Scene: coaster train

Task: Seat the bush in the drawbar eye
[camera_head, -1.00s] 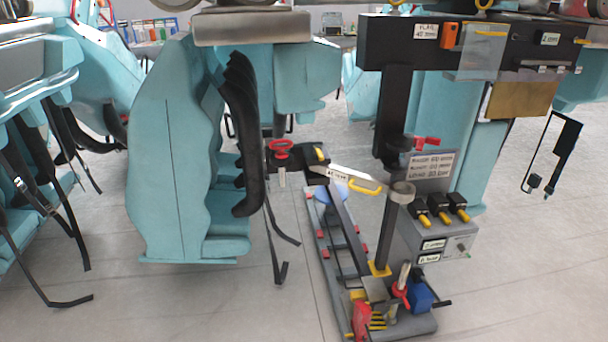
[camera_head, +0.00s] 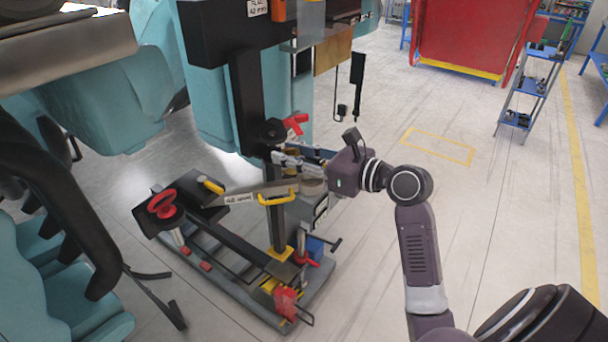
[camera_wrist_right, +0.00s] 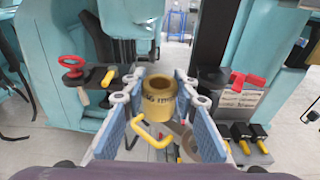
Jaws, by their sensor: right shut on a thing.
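The bush (camera_wrist_right: 155,103) is a short brass-coloured cylinder with an open bore and a black millimetre marking. In the right wrist view it sits upright between the blue-padded fingers of my right gripper (camera_head: 280,161), which is shut on it. In the head view this gripper reaches left to the black upright column (camera_head: 251,100) of the stand, and the bush cannot be made out between the fingers. I cannot clearly tell which part is the drawbar eye. My left gripper is not in view.
The grey stand base (camera_head: 240,310) carries a red handwheel (camera_head: 162,204), a labelled bar and a yellow handle (camera_head: 278,198). A red lever (camera_head: 296,123) juts from the column close to my gripper. Teal train seats stand at left.

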